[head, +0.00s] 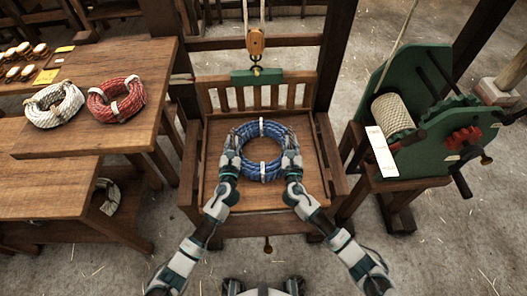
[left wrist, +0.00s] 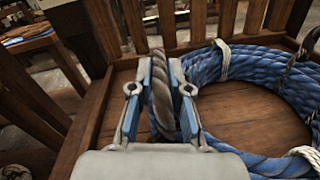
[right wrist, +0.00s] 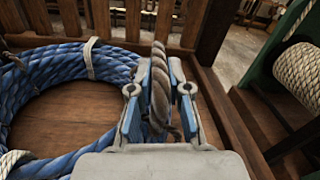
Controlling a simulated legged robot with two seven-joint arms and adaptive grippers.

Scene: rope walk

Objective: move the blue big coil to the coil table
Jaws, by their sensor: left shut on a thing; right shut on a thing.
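The blue big coil (head: 273,130), tied with white bands, lies flat over the seat of a slatted wooden cradle (head: 222,200). I cannot tell whether it touches the seat. My left gripper (head: 231,160) is at its left side, shut on a grey-brown rope handle (left wrist: 160,90) beside the coil. My right gripper (head: 290,161) is at its right side, shut on a matching rope handle (right wrist: 159,85). The coil also shows in the left wrist view (left wrist: 265,72) and the right wrist view (right wrist: 60,75). A wooden table (head: 75,145) with coils on it stands at the left.
A white coil (head: 55,104) and a red coil (head: 116,99) lie on the left table. A green winding machine (head: 430,120) stands at the right. Cradle sides flank both grippers.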

